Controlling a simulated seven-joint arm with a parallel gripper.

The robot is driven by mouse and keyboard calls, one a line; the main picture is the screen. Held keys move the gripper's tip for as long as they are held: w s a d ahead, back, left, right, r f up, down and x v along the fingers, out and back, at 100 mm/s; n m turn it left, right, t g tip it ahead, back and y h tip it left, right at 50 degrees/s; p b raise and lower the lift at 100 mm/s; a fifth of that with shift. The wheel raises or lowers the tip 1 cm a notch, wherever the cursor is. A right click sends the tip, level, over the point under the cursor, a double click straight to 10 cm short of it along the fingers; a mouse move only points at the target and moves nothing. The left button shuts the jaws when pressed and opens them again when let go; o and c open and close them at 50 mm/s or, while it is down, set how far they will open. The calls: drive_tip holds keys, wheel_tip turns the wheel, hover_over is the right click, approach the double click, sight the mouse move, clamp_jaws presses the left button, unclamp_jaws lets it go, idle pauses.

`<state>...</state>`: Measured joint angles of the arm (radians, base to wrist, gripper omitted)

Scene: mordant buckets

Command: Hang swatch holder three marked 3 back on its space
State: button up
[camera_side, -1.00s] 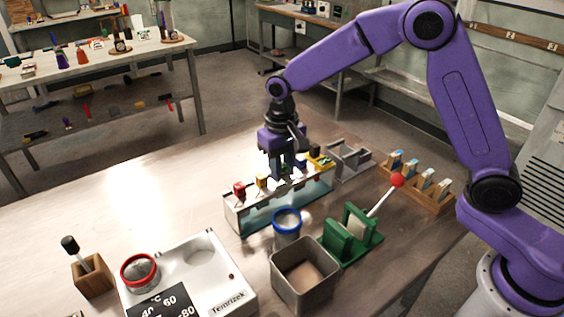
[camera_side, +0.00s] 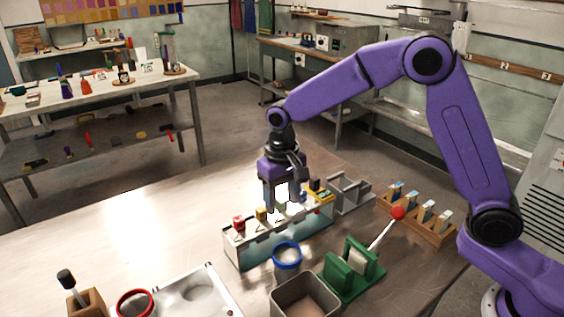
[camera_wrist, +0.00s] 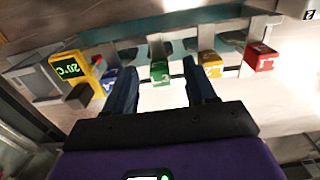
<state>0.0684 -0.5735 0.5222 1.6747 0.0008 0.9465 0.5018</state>
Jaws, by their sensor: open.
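A tank with a rail of colored swatch-holder blocks (camera_side: 262,245) stands mid-table in the side view. In the wrist view a green block (camera_wrist: 160,72), bearing a pale mark I cannot read for certain, shows between my fingers. A yellow block (camera_wrist: 210,62) and a red block (camera_wrist: 262,56) are to its right, and a blue block (camera_wrist: 110,79) to its left. My gripper (camera_side: 283,207) points down over the middle of the rail. It is open, with a finger either side of the green block in the wrist view; contact is not visible.
A yellow 20°C display (camera_wrist: 68,70) is at the tank's end. A wooden rack with several tags (camera_side: 425,228), a green stand with a red-ball lever (camera_side: 345,275), a blue-rimmed jar (camera_side: 287,262) and a grey square bin (camera_side: 303,303) are near.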

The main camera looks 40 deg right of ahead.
wheel_tip(320, 180, up, 16)
idle(0.4)
drive_tip(key=shift+s, duration=0.1)
idle(0.4)
drive_tip(key=s+d+f+n, duration=0.3)
drive_tip(key=s+d+n, duration=0.1)
drive_tip(key=s, duration=0.6)
drive_tip(key=s+d+f+n, duration=0.4)
drive_tip(key=s, duration=0.7)
drive_tip(key=s+d+f+n, duration=0.4)
drive_tip(key=s+d, duration=0.1)
drive_tip(key=s, duration=0.6)
drive_tip(key=shift+f+n, duration=0.15)
drive_tip(key=shift+n, duration=0.15)
drive_tip(key=shift+d, duration=0.1)
